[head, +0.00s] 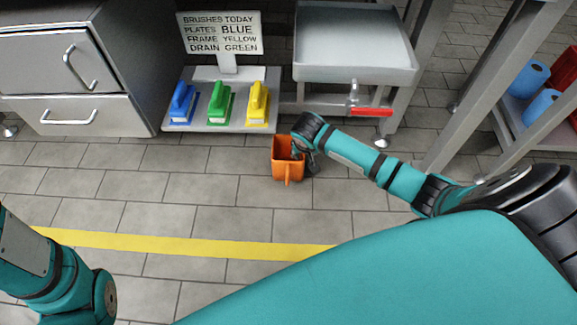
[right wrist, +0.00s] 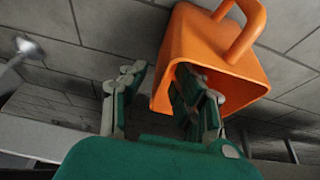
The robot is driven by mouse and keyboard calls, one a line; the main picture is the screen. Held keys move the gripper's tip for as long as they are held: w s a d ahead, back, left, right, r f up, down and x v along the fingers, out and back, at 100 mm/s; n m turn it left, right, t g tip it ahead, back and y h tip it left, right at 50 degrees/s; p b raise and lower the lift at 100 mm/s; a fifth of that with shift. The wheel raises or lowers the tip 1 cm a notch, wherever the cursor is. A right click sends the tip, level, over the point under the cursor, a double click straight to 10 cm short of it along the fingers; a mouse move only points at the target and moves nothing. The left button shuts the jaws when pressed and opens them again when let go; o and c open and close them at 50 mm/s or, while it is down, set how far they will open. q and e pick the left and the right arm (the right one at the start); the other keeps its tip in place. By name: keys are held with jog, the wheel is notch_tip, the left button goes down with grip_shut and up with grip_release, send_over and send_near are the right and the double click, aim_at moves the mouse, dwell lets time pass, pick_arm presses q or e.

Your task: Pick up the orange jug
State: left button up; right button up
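The orange jug (head: 287,172) is upright in the head view, open at the top, with its handle toward me. It appears to stand on the tiled floor. My right gripper (head: 304,154) is at the jug's right rim, partly hidden by its own arm. In the right wrist view the jug (right wrist: 238,88) fills the upper right. There my right gripper (right wrist: 158,80) straddles one jug wall: one finger is outside, the other reaches inside. A gap shows between the outer finger and the wall. My left gripper is out of view; only arm links show at lower left.
Blue (head: 182,103), green (head: 220,104) and yellow (head: 257,104) brushes stand on a low shelf under a sign (head: 220,34). A steel basin (head: 354,62) with a red-handled tap is right of them. A drawer cabinet (head: 70,75) is at left. Floor in front is clear.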

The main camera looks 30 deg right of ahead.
jog(key=shift+w+f, duration=0.1)
jog(key=shift+f, duration=0.25)
jog(key=shift+r, duration=0.1)
grip_shut()
